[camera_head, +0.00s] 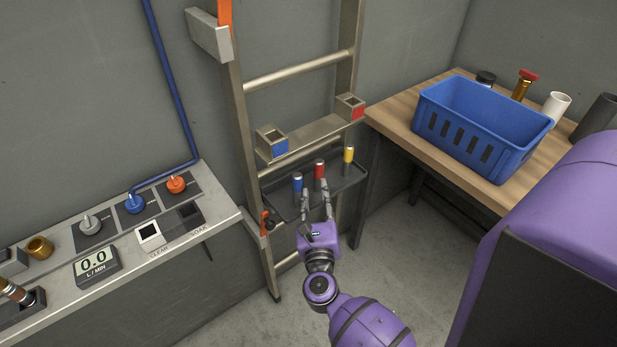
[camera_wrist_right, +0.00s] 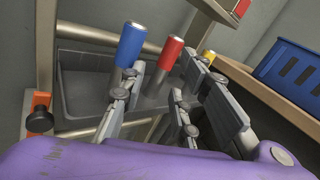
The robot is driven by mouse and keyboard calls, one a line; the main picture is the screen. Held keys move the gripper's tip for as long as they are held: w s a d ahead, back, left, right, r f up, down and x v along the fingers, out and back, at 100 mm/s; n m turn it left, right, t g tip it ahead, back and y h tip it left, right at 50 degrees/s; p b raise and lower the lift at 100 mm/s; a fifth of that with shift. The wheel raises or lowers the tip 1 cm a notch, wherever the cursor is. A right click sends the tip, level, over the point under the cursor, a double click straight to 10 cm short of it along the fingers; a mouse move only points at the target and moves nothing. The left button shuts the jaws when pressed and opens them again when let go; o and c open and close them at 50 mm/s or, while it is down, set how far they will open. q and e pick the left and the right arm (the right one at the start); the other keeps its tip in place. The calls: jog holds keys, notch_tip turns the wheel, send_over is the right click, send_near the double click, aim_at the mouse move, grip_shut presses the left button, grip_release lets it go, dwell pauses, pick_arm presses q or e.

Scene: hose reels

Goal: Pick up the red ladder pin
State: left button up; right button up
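The red ladder pin (camera_head: 320,169) stands upright in a dark tray (camera_head: 346,184) on the ladder, between a blue pin (camera_head: 297,181) and a yellow pin (camera_head: 348,155). My right gripper (camera_head: 317,190) is open just in front of it, its fingers reaching over the tray's near side. In the right wrist view the red pin (camera_wrist_right: 168,51) rises beyond and between the spread fingers (camera_wrist_right: 162,88); its lower part is partly hidden, and I cannot tell whether a finger touches it. The blue pin (camera_wrist_right: 130,44) is close by the left finger. My left gripper is not in view.
The metal ladder (camera_head: 238,120) has a rung plate with blue-marked (camera_head: 272,143) and red-marked (camera_head: 350,107) sockets above the tray. A control shelf (camera_head: 215,211) with knobs is at left. A blue crate (camera_head: 480,127) sits on a wooden table (camera_head: 395,123) at right.

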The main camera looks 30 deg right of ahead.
aim_at(319, 176)
jog(key=w+d+m, duration=0.1)
jog(key=w+d, duration=0.1)
jog(key=w+d+m, duration=0.1)
jog(key=w+d, duration=0.1)
jog(key=w, duration=0.1)
jog(key=w+d+m+g+h+p, duration=0.1)
jog(key=w+d, duration=0.1)
jog(key=shift+w+f, duration=0.15)
jog(key=shift+f, duration=0.05)
jog(key=shift+a, duration=0.1)
jog(key=shift+c, duration=0.5)
grip_shut()
